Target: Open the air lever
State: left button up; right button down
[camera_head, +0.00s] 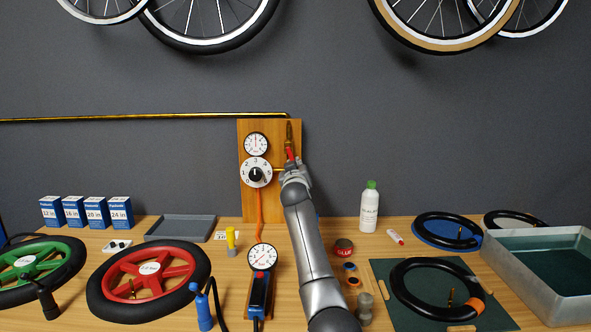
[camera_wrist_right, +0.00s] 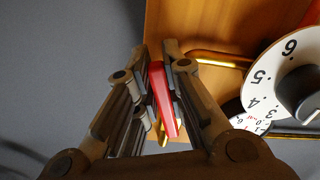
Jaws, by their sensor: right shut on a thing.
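The air lever is a red handle (camera_head: 290,151) on a brass fitting (camera_head: 289,132) at the right side of the upright wooden board (camera_head: 249,206). My right gripper (camera_head: 294,167) is at the board, shut on the red lever. In the right wrist view the red lever (camera_wrist_right: 164,100) lies between the two fingers of the gripper (camera_wrist_right: 157,88). The fingers hide part of the lever and the fitting. My left gripper is not in view.
On the board are a round gauge (camera_head: 256,144) and a numbered dial (camera_head: 256,173), close beside the gripper. An orange hose (camera_head: 260,215) runs down. Wheels, a hand gauge (camera_head: 262,257), a white bottle (camera_head: 369,208) and a metal tray (camera_head: 574,236) stand on the bench.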

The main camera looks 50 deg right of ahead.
jog(key=c, duration=1.5)
grip_release()
jog(key=shift+v, duration=6.05)
jog(key=shift+w, duration=0.1)
